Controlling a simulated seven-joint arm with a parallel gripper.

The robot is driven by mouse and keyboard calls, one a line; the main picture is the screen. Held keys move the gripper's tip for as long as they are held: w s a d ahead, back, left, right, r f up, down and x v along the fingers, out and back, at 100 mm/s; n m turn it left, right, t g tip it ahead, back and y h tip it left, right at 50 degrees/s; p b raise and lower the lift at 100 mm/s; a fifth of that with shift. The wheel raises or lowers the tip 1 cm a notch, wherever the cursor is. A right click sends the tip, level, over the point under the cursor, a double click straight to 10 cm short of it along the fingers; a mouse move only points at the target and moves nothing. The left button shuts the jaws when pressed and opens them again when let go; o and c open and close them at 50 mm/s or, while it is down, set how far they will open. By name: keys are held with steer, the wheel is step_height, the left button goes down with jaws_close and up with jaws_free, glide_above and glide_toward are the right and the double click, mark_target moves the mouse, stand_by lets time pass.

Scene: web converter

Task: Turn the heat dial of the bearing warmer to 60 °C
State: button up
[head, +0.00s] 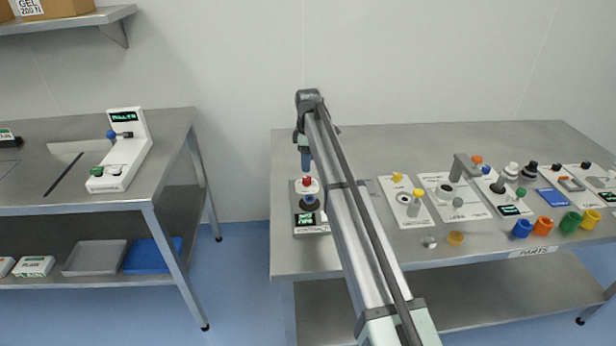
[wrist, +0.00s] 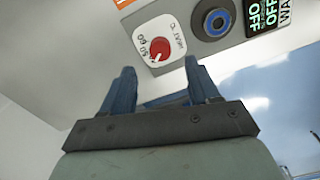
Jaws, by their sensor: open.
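The bearing warmer (head: 312,230) is a pale unit at the left end of the right-hand bench. Its red heat dial (head: 307,181) sits on a white plate at the back; a dark ring with a blue part (head: 310,202) is in front of it. In the wrist view the red dial (wrist: 160,49) shows on its white plate, with "HEAT °C" and two numbers beside it; its setting is too small to tell. My gripper (wrist: 160,72) is open and empty, its blue fingers apart and short of the dial. In the head view my gripper (head: 306,163) is just above and behind the dial.
A green display (head: 305,218) is on the warmer's front; it reads "OFF" in the wrist view (wrist: 265,18). To the right stand a panel with a yellow knob (head: 397,178), other fixtures and coloured cups (head: 543,226). A wall rises behind the bench.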

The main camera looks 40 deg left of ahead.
mark_target(308, 178)
steer(key=shift+f, duration=3.55)
steer(key=c, duration=1)
steer(key=shift+c, duration=0.2)
